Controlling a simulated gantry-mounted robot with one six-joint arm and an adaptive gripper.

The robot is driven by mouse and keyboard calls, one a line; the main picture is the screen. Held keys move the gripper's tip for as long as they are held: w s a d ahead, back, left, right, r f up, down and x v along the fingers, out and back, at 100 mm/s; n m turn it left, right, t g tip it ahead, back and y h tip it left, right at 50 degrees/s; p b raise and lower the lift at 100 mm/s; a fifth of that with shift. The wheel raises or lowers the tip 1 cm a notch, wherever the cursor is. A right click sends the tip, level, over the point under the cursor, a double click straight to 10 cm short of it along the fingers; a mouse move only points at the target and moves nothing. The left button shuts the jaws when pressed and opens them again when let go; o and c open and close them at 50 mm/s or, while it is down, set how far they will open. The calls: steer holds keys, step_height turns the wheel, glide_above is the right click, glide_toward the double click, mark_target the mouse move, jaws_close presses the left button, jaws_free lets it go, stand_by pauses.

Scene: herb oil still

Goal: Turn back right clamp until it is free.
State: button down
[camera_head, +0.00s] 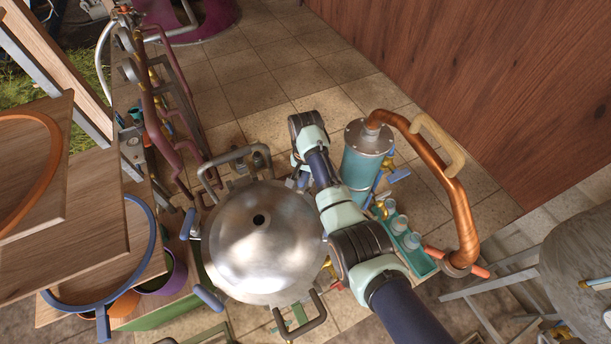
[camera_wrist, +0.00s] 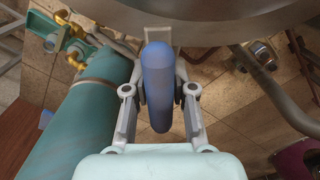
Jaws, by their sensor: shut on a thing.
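The steel still pot with its domed lid (camera_head: 262,240) stands in the middle of the head view. The back right clamp shows in the wrist view as a blue rounded handle (camera_wrist: 158,90) beside the curved pot rim (camera_wrist: 215,18). My gripper (camera_wrist: 160,80) has a finger on each side of this handle and is shut on it. In the head view my gripper (camera_head: 302,180) is at the back right of the pot, and my arm mostly hides the clamp there. Two other blue clamp handles show at the pot's left, one further back (camera_head: 187,224) and one nearer (camera_head: 208,298).
A teal condenser (camera_head: 362,170) stands close to the right of my gripper, with a copper pipe (camera_head: 460,205) curving from its top. A teal tray (camera_head: 421,264) holds several jars. A bent metal handle (camera_head: 235,155) rises at the pot's back. Wooden boards (camera_head: 90,205) crowd the left.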

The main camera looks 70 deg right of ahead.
steer(key=n+p, duration=0.1)
steer(key=n, duration=0.3)
steer(key=shift+r, duration=0.1)
steer(key=n+p, duration=0.1)
steer(key=n, duration=0.4)
steer(key=n+p, duration=0.1)
steer(key=n, duration=0.3)
steer(key=shift+n, duration=2)
steer(key=c, duration=1.1)
jaws_free()
steer(key=shift+o, duration=0.2)
